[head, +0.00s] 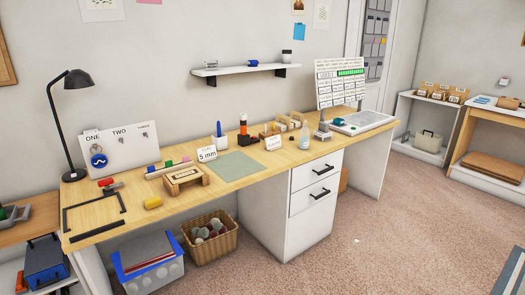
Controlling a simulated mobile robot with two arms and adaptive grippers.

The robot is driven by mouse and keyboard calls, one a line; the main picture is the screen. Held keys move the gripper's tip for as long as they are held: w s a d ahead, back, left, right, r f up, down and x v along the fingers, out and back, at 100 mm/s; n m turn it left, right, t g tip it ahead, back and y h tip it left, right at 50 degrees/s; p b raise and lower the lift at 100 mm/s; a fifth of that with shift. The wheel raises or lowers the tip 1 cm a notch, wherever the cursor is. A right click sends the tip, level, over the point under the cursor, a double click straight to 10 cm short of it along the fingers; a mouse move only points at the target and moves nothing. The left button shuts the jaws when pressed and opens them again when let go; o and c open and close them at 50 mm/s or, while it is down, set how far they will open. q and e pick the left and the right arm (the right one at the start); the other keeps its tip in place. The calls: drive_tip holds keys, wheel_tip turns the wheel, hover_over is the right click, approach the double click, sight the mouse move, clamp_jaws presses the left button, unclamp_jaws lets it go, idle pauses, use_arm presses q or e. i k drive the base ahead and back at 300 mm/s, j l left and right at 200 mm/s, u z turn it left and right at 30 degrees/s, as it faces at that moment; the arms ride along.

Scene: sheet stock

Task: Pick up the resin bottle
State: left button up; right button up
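A small pale, translucent bottle (304,137) stands upright on the long wooden desk (330,146), left of the calendar stand. It looks most like the resin bottle, but its label is too small to read. A black and orange upright object (243,132) stands further left on the desk; I cannot tell exactly what it is. Neither of my grippers shows in the head view.
A green mat (234,166), a "5 mm" card (207,154), a small wooden stand (186,179) and a lamp (60,115) are on the desk. Below are a drawer unit (310,205), a wicker basket (212,244) and a bin (150,270). Carpet (400,225) at right is mostly clear.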

sight(304, 133)
drive_tip(key=i+l+z, duration=0.2)
drive_tip(key=i, duration=0.3)
drive_tip(key=i+z, duration=0.2)
drive_tip(key=i, duration=0.25)
